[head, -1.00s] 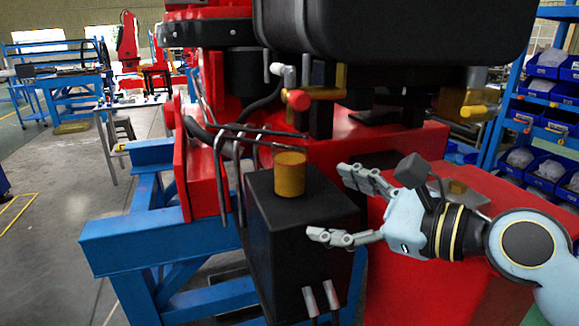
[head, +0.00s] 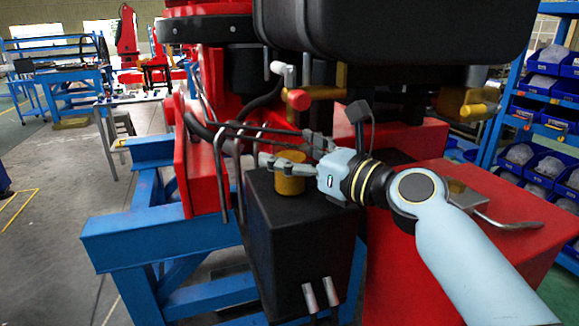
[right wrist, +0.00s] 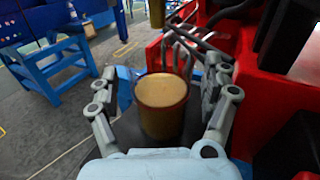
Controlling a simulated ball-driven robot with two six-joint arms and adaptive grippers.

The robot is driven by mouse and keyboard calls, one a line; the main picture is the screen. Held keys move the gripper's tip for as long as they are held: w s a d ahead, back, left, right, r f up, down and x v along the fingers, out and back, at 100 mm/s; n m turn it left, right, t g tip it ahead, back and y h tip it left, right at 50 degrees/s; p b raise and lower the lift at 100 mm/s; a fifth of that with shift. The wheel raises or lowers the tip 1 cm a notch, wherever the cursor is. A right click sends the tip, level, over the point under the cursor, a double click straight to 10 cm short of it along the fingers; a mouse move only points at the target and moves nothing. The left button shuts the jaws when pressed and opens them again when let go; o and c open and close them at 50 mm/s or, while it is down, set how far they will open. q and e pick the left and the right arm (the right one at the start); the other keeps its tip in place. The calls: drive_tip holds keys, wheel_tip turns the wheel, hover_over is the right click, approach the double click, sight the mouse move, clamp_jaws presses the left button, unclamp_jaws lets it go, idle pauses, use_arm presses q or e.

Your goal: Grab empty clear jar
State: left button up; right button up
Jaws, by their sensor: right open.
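An amber-brown jar-like cylinder (head: 290,180) stands upright on top of a black box (head: 300,240) on the crane stand. In the right wrist view the same cylinder (right wrist: 161,104) has a pale tan top, and I cannot tell whether it is empty; it does not look clear. My right gripper (head: 290,155) is open, with its fingers on either side of the cylinder. In the right wrist view the fingers (right wrist: 160,95) flank it, with a gap visible on each side. My left gripper is not in view.
The red crane body (head: 200,170) and bent grey bars (head: 228,165) stand close behind and left of the cylinder. A blue frame (head: 150,240) is at the left. A red block (head: 420,270) lies under my right arm. Shelves with blue bins (head: 545,110) are at far right.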

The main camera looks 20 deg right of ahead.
drive_tip(key=shift+w+a, duration=0.15)
drive_tip(key=shift+w, duration=0.2)
drive_tip(key=shift+s, duration=0.1)
drive_tip(key=shift+c, duration=0.5)
drive_tip(key=c, duration=1.1)
drive_tip(key=shift+c, duration=0.9)
drive_tip(key=shift+r, duration=0.1)
